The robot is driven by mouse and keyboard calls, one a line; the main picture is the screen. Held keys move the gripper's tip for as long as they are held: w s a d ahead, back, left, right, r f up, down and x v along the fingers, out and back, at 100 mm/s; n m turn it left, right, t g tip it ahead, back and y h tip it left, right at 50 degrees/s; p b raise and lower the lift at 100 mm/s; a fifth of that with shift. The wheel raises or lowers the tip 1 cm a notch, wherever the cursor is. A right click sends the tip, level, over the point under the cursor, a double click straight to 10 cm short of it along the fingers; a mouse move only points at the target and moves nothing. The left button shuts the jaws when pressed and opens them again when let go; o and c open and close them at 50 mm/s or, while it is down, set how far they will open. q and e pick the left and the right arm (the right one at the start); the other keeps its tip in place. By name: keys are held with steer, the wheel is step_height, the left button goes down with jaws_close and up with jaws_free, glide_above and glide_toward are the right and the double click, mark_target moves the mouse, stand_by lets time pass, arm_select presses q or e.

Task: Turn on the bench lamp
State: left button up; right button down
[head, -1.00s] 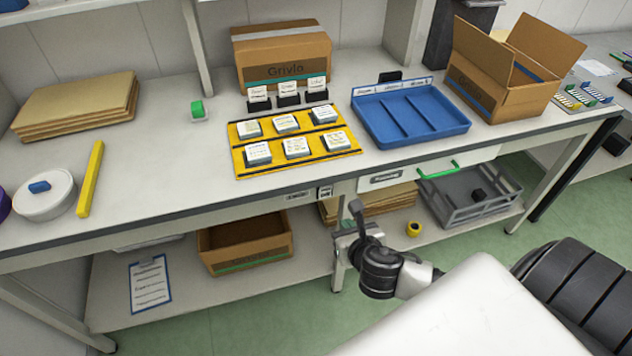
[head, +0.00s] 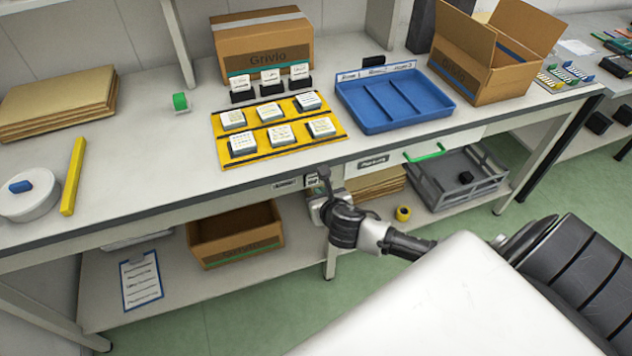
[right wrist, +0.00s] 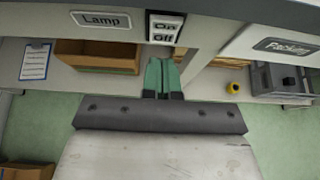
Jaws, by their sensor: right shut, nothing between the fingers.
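The lamp switch (head: 312,180) is a small rocker on the bench's front edge. In the right wrist view the switch (right wrist: 164,27) reads "On" above "Off"; which side is pressed I cannot tell. A "Lamp" label (right wrist: 100,19) is left of it. My right gripper (head: 325,178) is in front of the bench edge, close to the switch. In the right wrist view its green fingers (right wrist: 163,72) are together and empty, with their tips just below the switch; contact is not visible. The lamp itself and my left gripper are not in view.
A drawer with a "Packing" label (right wrist: 284,45) and green handle (head: 425,152) is right of the switch. An open carton (head: 230,236) stands on the lower shelf.

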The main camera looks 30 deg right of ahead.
mark_target(312, 177)
steer(key=shift+w+d+r, duration=0.15)
steer(key=shift+w+r, duration=0.1)
steer(key=shift+w, duration=0.3)
steer(key=shift+w+d+r, duration=0.1)
steer(key=shift+w+r, duration=0.1)
steer(key=shift+w, duration=0.35)
steer(key=shift+w+d+r, duration=0.15)
steer(key=shift+w+r, duration=0.1)
steer(key=shift+w, duration=0.3)
